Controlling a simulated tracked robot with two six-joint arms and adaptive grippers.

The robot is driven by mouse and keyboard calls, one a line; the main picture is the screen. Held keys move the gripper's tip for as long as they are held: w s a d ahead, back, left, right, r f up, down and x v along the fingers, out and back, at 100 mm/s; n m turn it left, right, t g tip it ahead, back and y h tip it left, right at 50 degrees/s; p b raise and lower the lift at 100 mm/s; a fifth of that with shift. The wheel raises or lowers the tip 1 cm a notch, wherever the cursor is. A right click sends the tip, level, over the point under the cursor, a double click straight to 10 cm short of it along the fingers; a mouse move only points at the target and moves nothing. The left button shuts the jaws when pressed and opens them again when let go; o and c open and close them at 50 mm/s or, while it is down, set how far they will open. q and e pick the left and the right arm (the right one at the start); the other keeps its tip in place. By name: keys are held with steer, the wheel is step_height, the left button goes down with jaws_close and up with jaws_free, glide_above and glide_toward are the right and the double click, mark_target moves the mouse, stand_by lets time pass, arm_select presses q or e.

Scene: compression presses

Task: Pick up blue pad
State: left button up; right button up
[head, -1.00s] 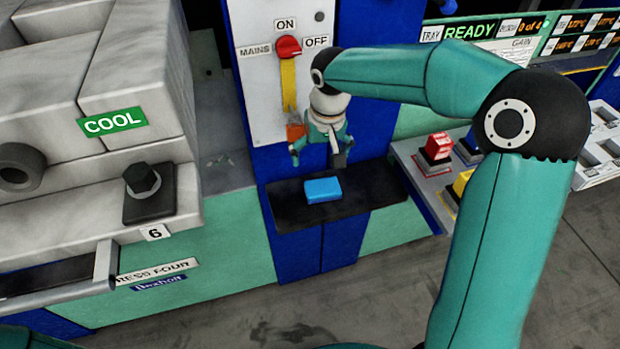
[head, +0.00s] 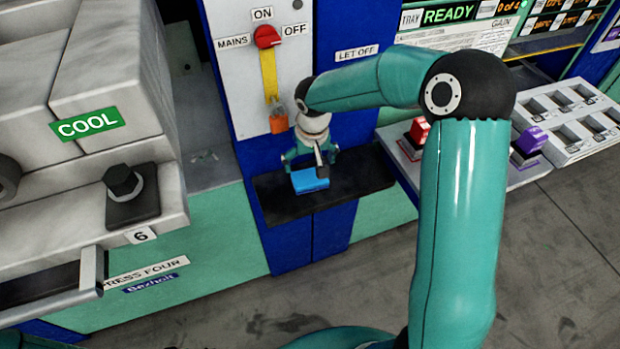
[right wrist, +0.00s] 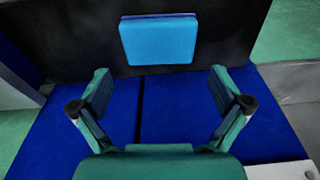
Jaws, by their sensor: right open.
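The blue pad (head: 309,181) lies on a black shelf (head: 358,185) below the mains panel. My right gripper (head: 310,166) is directly over the pad in the head view, pointing down, with its fingers apart. In the right wrist view the pad (right wrist: 158,41) shows whole at the top of the picture, beyond the two open fingertips (right wrist: 160,85). Nothing is between the fingers. I cannot tell the exact height of the fingertips over the pad. My left gripper is not in view.
The mains panel (head: 243,75) with its red switch (head: 267,37) and an orange padlock (head: 279,122) rises behind the shelf. Press four (head: 125,100), marked COOL, stands at left. A grey tray (head: 575,122) and coloured blocks, including a purple one (head: 529,140), are at right.

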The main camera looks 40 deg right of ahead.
mark_target(310, 176)
step_height(310, 176, down, 4)
steer(key=shift+s+r+p, duration=0.15)
steer(key=shift+p, duration=0.15)
steer(key=shift+f, duration=0.6)
steer(key=c, duration=0.5)
steer(key=shift+r, duration=0.15)
